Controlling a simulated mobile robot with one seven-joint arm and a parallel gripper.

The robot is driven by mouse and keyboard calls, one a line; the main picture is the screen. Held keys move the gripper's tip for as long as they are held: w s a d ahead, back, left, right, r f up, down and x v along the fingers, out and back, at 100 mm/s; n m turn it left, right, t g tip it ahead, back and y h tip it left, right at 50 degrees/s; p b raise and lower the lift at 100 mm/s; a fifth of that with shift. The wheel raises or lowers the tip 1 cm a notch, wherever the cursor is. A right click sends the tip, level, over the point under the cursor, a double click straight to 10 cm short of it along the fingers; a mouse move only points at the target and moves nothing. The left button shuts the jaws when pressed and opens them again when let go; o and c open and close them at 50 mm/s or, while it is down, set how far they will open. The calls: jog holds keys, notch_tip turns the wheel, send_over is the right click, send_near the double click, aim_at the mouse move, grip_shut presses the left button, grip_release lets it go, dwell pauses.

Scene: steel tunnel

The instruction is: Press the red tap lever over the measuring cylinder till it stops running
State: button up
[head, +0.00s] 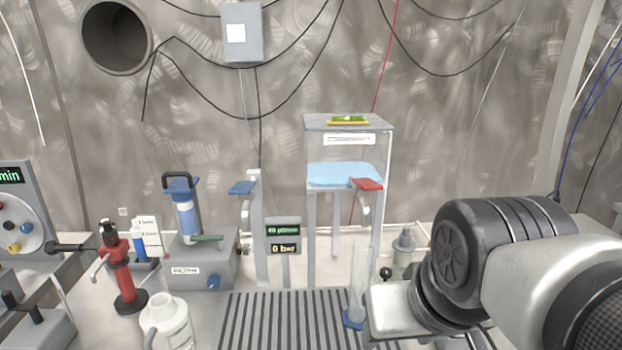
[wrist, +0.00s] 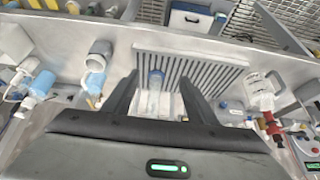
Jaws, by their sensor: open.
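The red tap lever (head: 368,184) sits at the front right of a clear tank (head: 345,126) holding pale blue water. Below it a slim clear measuring cylinder (head: 357,300) with a blue foot stands at the right end of the slatted grate (head: 275,320). I cannot tell whether water is running. In the head view my arm comes in from the right and my fingers are not clear. In the wrist view my gripper (wrist: 158,77) is open and empty, with the cylinder (wrist: 155,80) seen between its dark fingers. The red lever is not seen there.
A blue lever (head: 243,187) is on a post left of the tank, above a display (head: 284,237) reading 0 bar. Further left are a blue filter unit (head: 187,215), a red hand pump (head: 122,270) and a white jug (head: 168,322). A grey fitting (head: 404,240) stands right of the cylinder.

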jog(key=shift+c, duration=1.1)
jog(key=shift+g, duration=0.4)
jog(key=w+r+p, duration=0.1)
jog(key=r+p, duration=0.1)
jog(key=r, duration=0.1)
jog(key=w+r+p, duration=0.1)
jog(key=w+r, duration=0.1)
jog(key=r, duration=0.2)
jog(key=w+r+p, duration=0.2)
jog(key=r, duration=0.2)
jog(key=shift+w+r+p, duration=0.1)
jog(key=shift+r+p, duration=0.1)
jog(key=shift+p, duration=0.15)
grip_shut()
jog(key=w+r+g+p, duration=0.1)
jog(key=w+r+p, duration=0.4)
jog(key=w+r, duration=0.2)
jog(key=w+r+g+p, duration=0.1)
jog(key=w+r+p, duration=0.4)
jog(key=r, duration=0.7)
jog(key=shift+w+g, duration=0.4)
jog(key=shift+w, duration=0.7)
jog(key=shift+a, duration=0.1)
